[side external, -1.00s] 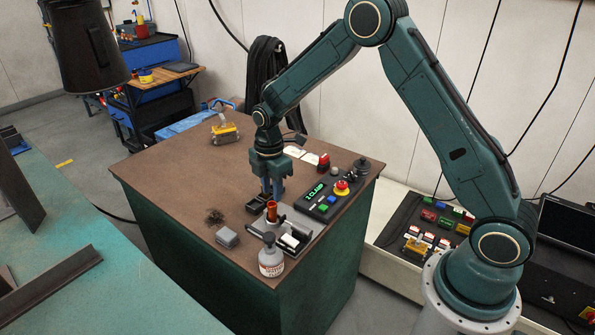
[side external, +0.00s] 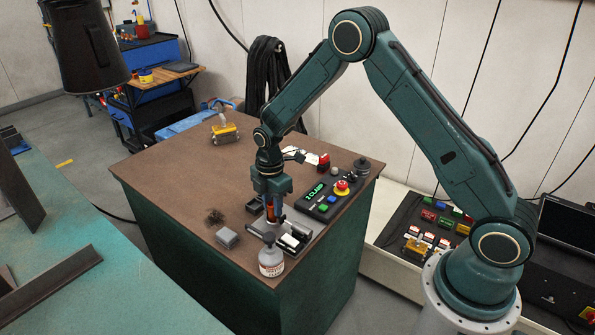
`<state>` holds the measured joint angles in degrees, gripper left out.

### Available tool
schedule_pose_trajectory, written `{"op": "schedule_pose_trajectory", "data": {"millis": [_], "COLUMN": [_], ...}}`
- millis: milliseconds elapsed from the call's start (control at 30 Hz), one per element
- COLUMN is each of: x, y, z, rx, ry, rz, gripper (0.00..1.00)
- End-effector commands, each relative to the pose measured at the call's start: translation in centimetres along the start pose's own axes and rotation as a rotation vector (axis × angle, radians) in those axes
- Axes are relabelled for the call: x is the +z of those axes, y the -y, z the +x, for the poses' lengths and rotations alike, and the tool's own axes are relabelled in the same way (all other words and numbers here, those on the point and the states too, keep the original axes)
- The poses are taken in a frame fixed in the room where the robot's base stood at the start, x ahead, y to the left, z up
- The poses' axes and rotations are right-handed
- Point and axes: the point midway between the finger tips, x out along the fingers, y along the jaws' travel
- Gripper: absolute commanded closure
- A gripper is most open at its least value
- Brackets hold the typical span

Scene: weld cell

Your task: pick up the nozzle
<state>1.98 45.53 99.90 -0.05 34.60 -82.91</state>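The nozzle (side external: 270,209) is a copper-orange cylinder standing upright in a small grey holder at the front of the brown-topped bench (side external: 170,166). My gripper (side external: 271,212) points straight down over it, with its fingers on either side of the nozzle. The nozzle's upper part is partly hidden by the fingers. At this size I cannot tell whether the fingers touch it or stand slightly apart.
A white bottle (side external: 271,262) stands close in front of the nozzle. A small grey block (side external: 227,237) and a dark wiry clump (side external: 214,216) lie left. The bench's left part is clear.

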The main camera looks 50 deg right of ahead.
Motion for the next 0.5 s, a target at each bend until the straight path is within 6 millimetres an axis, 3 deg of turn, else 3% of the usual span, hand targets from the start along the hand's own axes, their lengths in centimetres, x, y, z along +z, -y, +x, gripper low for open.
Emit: {"op": "schedule_pose_trajectory", "data": {"millis": [67,200,500], "x": [0.0,0.0,0.0], "y": [-0.01,-0.01,-0.03], "z": [-0.02,-0.02,-0.11], "rx": [0.0,0.0,0.001], "ry": [0.0,0.0,0.0], "rz": [0.0,0.0,0.0], "gripper": [0.72,0.99,0.99]}}
